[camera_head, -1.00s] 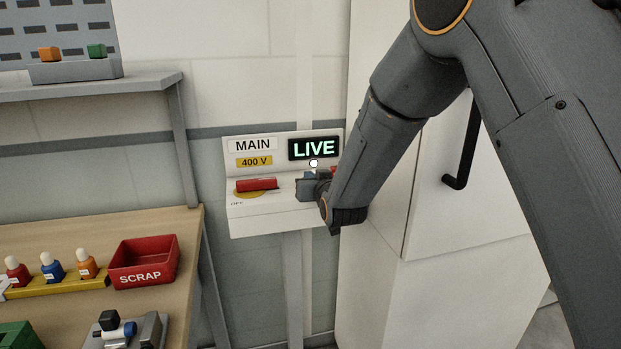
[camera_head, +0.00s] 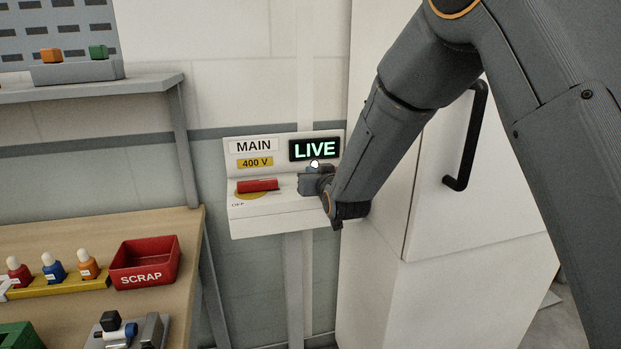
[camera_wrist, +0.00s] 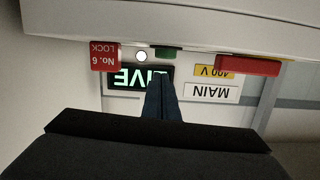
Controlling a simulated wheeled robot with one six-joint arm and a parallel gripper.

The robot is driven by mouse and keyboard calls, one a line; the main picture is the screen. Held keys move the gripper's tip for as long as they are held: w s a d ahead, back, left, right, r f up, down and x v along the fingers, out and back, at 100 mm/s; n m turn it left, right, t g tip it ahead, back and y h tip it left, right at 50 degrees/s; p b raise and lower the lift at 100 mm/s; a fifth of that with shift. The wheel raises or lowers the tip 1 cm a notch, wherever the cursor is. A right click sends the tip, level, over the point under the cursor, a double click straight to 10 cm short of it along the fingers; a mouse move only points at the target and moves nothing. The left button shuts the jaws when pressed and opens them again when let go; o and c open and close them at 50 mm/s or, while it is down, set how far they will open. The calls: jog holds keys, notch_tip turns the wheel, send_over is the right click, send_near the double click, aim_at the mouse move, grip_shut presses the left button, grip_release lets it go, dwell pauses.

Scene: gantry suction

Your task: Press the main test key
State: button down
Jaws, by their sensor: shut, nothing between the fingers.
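The white MAIN panel (camera_head: 270,222) hangs on the wall, with its LIVE display (camera_head: 315,149) lit green. My gripper (camera_head: 308,184) is shut and empty, in front of the panel's right part, just below the display. In the wrist view, which shows the panel upside down, the shut fingers (camera_wrist: 158,85) overlap the display (camera_wrist: 126,77). A small green key (camera_wrist: 168,52) sits beside a white round lamp (camera_wrist: 141,57); no label on it is readable. The fingertips look close to the key, but contact cannot be told. In the head view my gripper hides the key.
The red switch handle (camera_head: 257,186) sits on the panel's left, near the OFF mark. A red LOCK No. 6 tag (camera_wrist: 105,56) is on the lamp's other side. A white cabinet (camera_head: 440,250) stands right; a workbench with a red SCRAP bin (camera_head: 144,262) stands left.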

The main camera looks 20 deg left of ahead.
jog(key=b+v, duration=0.2)
jog(key=v, duration=0.8)
jog(key=shift+r+b, duration=0.4)
jog(key=shift+w, duration=0.1)
